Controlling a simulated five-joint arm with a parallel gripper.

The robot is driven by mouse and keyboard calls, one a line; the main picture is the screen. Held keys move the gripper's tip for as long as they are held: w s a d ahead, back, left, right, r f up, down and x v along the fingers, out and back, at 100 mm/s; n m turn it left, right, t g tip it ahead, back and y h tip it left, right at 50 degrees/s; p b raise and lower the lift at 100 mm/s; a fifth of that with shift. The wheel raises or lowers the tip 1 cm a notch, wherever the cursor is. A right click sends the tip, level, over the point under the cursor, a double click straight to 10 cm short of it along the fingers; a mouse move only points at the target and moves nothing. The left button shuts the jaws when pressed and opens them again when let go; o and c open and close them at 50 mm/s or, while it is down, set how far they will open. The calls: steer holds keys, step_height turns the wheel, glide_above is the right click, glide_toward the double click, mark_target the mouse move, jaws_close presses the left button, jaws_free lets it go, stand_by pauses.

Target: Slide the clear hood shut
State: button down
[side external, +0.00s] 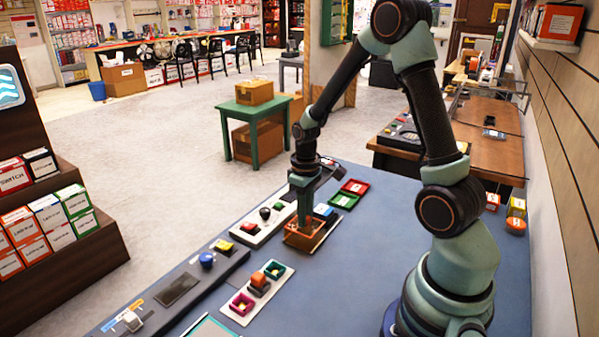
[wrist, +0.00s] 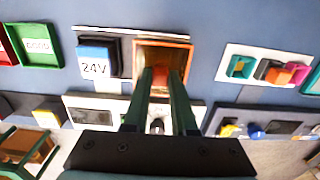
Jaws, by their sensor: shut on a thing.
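The hood appears as an orange-edged, see-through box (side external: 294,241) on the blue mat, below my gripper (side external: 304,226). In the wrist view the hood (wrist: 141,53) sits at top centre, right beside the dark housing of the blue 24V block (wrist: 94,66). The block shows uncovered, left of the hood. My gripper (wrist: 161,80) points down with its fingertips close together at the hood's middle, shut on an orange-red part of it. The fingers hide some of that part and of the hood's near side.
Red and green trays (side external: 354,186) lie behind the 24V block (side external: 322,211). A white button panel (side external: 262,225) lies left of the hood, and a plate with coloured sockets (side external: 257,290) lies in front. Bare mat (side external: 365,245) shows to the right.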

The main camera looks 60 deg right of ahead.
steer(key=d, duration=1)
steer(key=shift+r, duration=0.1)
steer(key=shift+d, duration=0.1)
steer(key=c, duration=0.7)
jaws_free()
steer(key=shift+w, duration=0.1)
step_height(320, 180, up, 12)
steer(key=shift+r, duration=0.1)
steer(key=shift+r, duration=2.4)
